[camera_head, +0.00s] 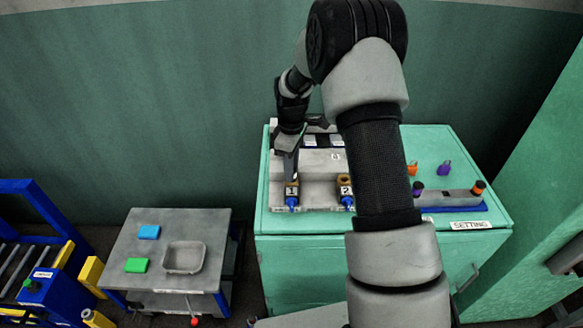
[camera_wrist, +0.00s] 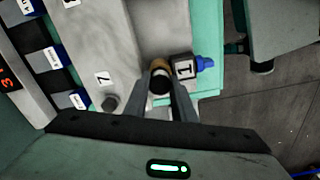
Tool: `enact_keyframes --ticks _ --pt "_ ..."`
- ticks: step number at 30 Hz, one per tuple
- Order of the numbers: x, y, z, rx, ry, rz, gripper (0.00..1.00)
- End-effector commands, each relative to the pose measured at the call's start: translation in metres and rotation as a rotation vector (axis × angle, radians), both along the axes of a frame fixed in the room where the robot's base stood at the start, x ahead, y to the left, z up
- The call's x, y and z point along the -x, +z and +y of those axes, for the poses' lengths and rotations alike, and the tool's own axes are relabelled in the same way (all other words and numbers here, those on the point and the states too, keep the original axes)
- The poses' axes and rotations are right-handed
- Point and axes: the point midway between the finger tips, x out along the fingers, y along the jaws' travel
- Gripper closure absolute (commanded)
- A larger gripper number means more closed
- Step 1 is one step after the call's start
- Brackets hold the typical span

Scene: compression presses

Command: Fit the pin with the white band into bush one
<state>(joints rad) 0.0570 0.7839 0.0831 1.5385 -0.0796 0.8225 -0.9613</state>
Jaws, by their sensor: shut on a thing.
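Bush one is a brass-coloured ring (camera_wrist: 161,64) beside a block labelled 1 (camera_wrist: 184,70) with a blue knob; its block also shows in the head view (camera_head: 292,190) at the front left of the press fixture. My gripper (camera_wrist: 160,88) is shut on a dark, round-ended pin (camera_wrist: 160,81) with a pale edge, seen nearly end-on at the bush. The fingers hide most of the pin, and I cannot tell how deep it sits. In the head view my gripper (camera_head: 291,172) points down just above bush one.
Bush two (camera_head: 346,182) stands to the right. A holder (camera_head: 450,198) with orange and purple-topped pieces sits further right by the SETTING label (camera_head: 470,225). A grey side table (camera_head: 190,222) with a tray (camera_head: 184,271) stands left. My arm hides part of the green bench (camera_head: 300,240).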

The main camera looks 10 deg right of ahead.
Motion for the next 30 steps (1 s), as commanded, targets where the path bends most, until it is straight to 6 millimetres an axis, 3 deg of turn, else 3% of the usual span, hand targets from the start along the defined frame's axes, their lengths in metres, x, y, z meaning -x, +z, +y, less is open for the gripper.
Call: enact_keyframes --ticks 2,3,6,14,19,23,30 --pt "0.0 -0.003 0.0 0.0 0.0 0.0 1.0" --pt "0.0 -0.001 0.0 0.001 0.0 -0.001 0.7" --pt "0.0 -0.001 0.0 0.001 0.0 -0.001 0.55" --pt "0.0 -0.001 0.0 0.0 0.0 0.0 0.55" --pt "-0.001 0.012 0.0 0.0 0.0 -0.004 0.55" --pt "-0.001 0.036 0.0 0.0 -0.001 -0.006 0.55" --pt "-0.001 0.096 0.0 0.0 0.0 -0.006 0.55"
